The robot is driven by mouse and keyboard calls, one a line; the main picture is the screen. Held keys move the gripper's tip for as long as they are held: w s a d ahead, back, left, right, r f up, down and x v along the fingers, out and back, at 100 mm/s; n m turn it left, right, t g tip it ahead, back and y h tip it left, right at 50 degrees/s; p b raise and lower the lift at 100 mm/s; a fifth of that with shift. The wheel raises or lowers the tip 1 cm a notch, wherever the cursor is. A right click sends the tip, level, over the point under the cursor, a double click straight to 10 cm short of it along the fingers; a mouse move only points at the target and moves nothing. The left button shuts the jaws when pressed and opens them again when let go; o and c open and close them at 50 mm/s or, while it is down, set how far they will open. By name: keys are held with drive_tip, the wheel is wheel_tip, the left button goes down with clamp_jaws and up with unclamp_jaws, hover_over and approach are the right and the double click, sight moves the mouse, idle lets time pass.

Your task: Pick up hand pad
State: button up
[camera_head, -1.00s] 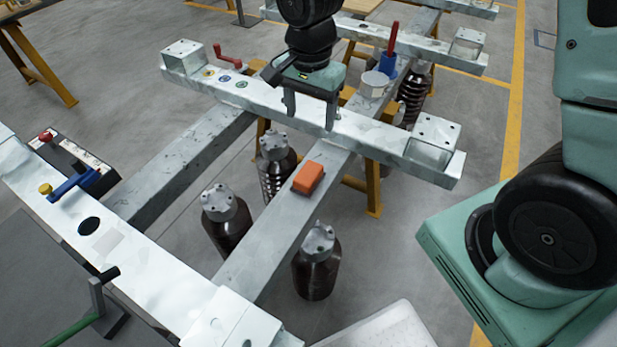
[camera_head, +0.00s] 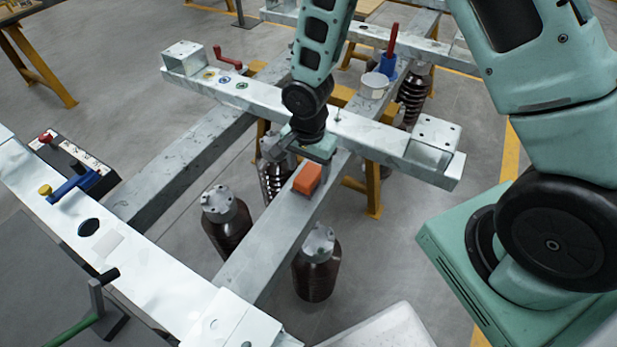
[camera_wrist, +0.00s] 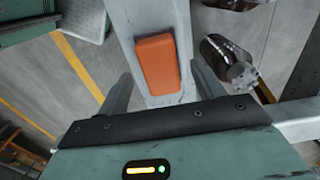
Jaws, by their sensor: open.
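The hand pad looks to be the orange block (camera_head: 308,178) lying on a grey metal beam (camera_head: 262,238) of the frame. In the wrist view the orange block (camera_wrist: 157,64) lies ahead of my gripper (camera_wrist: 160,90), roughly between the lines of its two fingers. The fingers are apart with nothing between their tips. In the head view my gripper (camera_head: 300,150) is just behind the block, close to it; its fingers are mostly hidden there. I cannot tell the exact gap to the block.
Dark cylinders with metal caps (camera_head: 318,262) stand below the beam. A blue clamp (camera_head: 75,184) sits on the front-left beam. The beam around the block is clear.

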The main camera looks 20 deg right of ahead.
sight(309, 174)
drive_tip(key=shift+f, duration=0.95)
drive_tip(key=c, duration=1.2)
wheel_tip(309, 174, up, 10)
drive_tip(key=shift+r, duration=0.1)
